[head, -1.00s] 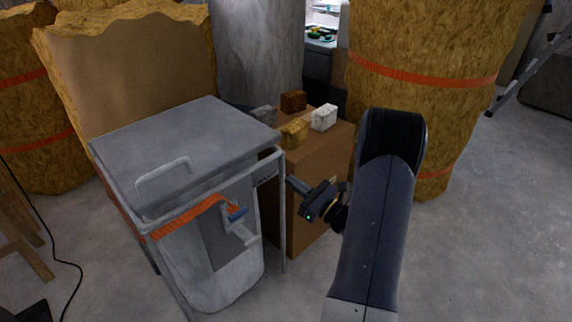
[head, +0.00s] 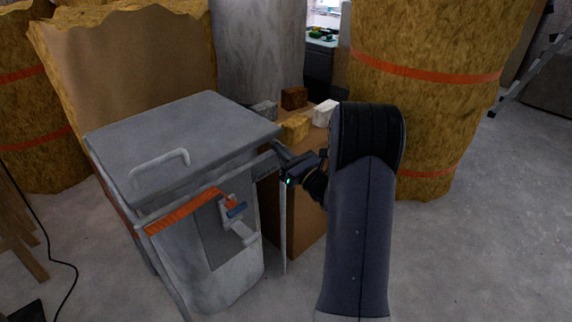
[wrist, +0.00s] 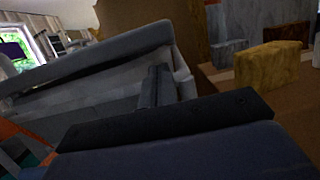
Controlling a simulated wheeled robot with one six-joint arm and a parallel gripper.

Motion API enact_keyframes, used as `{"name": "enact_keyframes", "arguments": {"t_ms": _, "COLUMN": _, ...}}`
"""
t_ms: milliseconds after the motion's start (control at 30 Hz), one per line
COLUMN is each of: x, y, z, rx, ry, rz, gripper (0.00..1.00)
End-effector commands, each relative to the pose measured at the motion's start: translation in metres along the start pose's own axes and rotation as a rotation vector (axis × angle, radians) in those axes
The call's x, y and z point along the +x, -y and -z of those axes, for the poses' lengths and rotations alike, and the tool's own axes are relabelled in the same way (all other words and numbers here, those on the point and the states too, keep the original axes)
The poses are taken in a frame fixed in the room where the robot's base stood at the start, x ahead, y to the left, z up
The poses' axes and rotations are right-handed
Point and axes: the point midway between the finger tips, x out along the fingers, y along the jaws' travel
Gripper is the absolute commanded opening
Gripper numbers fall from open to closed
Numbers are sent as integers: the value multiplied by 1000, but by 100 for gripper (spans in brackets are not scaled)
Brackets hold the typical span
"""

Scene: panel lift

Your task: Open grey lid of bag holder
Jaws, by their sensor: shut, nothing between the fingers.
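The bag holder (head: 215,262) is a grey metal frame with a pale bag, standing at left in the head view. Its flat grey lid (head: 190,130) lies over the top, with a light handle (head: 160,168) near the front left. My gripper (head: 278,148) is shut and empty at the lid's front right corner, its fingers pointing left at the lid's edge. In the wrist view the fingers (wrist: 155,88) reach in below the lid's edge (wrist: 95,62), by the pale rim. A narrow gap shows between lid and rim there. I cannot tell whether the fingers touch the lid.
A brown box (head: 300,225) with several small blocks on it, one yellow (head: 295,127), stands right beside the holder. Large strapped yellow rolls (head: 425,75) stand behind. An orange strap (head: 185,212) hangs on the holder's front. The floor at right is clear.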

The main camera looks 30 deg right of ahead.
Motion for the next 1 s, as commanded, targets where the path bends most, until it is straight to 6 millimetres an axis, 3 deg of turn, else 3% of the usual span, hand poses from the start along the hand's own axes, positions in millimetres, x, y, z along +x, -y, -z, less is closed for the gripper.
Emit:
{"name": "enact_keyframes", "arguments": {"t_ms": 200, "x": 2, "y": 0, "z": -11, "rx": 0, "ry": 0, "rz": 0, "gripper": 0}}
{"name": "enact_keyframes", "arguments": {"t_ms": 667, "x": 3, "y": 0, "z": -14, "rx": 1, "ry": -3, "rz": 0, "gripper": 0}}
{"name": "enact_keyframes", "arguments": {"t_ms": 1000, "x": 9, "y": 0, "z": -45, "rx": -1, "ry": -56, "rz": 0, "gripper": 0}}
